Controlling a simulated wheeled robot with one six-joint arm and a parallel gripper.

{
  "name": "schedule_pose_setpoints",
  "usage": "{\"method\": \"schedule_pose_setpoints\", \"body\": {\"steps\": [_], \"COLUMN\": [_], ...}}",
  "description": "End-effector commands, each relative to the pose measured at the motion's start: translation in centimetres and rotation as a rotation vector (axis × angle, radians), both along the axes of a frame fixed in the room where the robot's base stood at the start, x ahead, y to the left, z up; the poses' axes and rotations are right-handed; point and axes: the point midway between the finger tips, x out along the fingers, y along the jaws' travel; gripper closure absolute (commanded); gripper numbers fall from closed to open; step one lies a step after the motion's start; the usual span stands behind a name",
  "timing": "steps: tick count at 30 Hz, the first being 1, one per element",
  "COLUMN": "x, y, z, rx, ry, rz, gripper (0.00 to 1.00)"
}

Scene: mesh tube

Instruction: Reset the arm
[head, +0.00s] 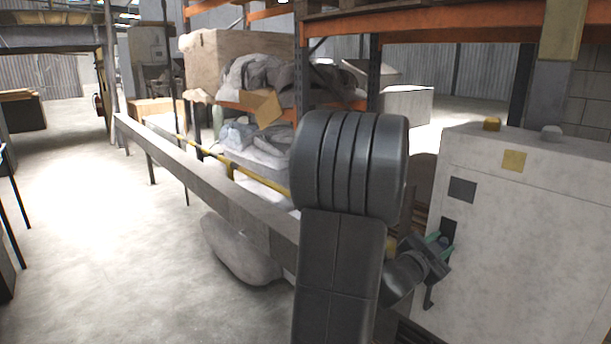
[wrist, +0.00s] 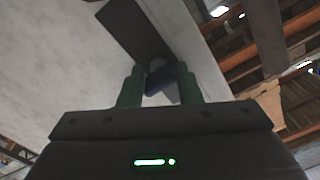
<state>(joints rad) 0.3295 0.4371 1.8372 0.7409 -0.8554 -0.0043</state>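My gripper (head: 440,245) is at the front of a pale grey cabinet (head: 525,240), at the right in the head view. In the wrist view its two green fingers (wrist: 160,85) are apart. A small blue and grey piece (wrist: 160,78) shows in the gap between them; I see no clear grip on it. In the head view the blue piece (head: 445,242) is a small patch by the fingers, below a dark panel. The dark panel (wrist: 128,25) also shows above the fingers in the wrist view. My arm hides part of the cabinet's left side.
An orange and dark rack (head: 450,32) stands behind, with wrapped goods (head: 262,75) on it. A long grey beam (head: 200,177) runs beside it, with a grey sack (head: 238,250) underneath. The floor at left is open.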

Motion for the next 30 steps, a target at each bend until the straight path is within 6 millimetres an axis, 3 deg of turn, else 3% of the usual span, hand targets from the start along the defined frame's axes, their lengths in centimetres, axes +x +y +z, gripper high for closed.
{"method": "schedule_pose_setpoints", "body": {"steps": [30], "x": [0.11], "y": [0.14], "z": [0.23], "rx": [-0.326], "ry": [0.384], "rz": [0.002], "gripper": [0.69]}}
